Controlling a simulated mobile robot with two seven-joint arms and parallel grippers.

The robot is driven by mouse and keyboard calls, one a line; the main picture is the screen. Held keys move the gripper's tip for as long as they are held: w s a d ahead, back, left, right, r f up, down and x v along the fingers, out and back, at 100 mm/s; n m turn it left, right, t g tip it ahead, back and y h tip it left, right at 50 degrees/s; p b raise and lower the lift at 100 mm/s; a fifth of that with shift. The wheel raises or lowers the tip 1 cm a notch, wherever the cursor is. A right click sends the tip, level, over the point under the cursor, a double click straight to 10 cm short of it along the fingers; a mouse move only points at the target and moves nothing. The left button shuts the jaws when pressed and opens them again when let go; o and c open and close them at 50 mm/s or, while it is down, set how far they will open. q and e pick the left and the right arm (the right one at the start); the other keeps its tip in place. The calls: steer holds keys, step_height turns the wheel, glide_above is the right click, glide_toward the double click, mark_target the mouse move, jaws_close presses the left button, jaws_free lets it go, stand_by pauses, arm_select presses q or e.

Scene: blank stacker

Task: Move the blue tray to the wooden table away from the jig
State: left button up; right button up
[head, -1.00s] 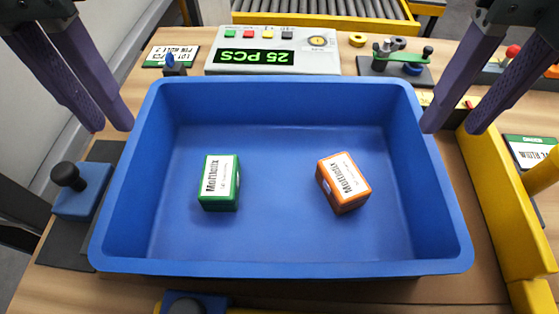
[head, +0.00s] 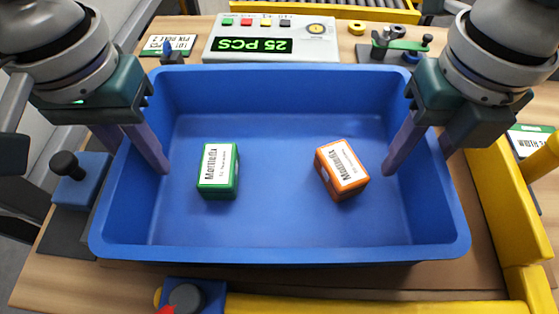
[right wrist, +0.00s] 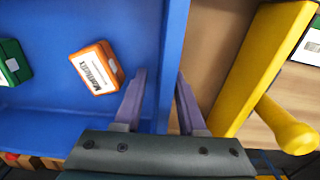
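The blue tray (head: 280,247) sits in the middle of the head view, level, with a green box (head: 218,170) and an orange box (head: 342,168) lying in it. My left gripper (head: 141,160) is at the tray's left wall, one finger inside and the other outside, partly hidden. My right gripper (head: 417,160) straddles the right wall. In the right wrist view its fingers (right wrist: 160,75) are apart, with the wall between them and a gap on the inner side. Yellow jig bars (head: 505,205) stand right of the tray and along its front.
A counter box (head: 270,40) reading 25 PCS stands behind the tray. A blue block with a black knob (head: 80,180) is at the left, and a grey-red knob (head: 185,298) is in front. Wooden tabletop (head: 60,280) shows at front left. A roller conveyor (head: 350,12) is at the back.

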arm_select(q)
steer(key=shift+c, duration=1.4)
arm_select(e)
steer(key=shift+c, duration=1.4)
arm_select(q)
jaws_close()
arm_select(e)
jaws_close()
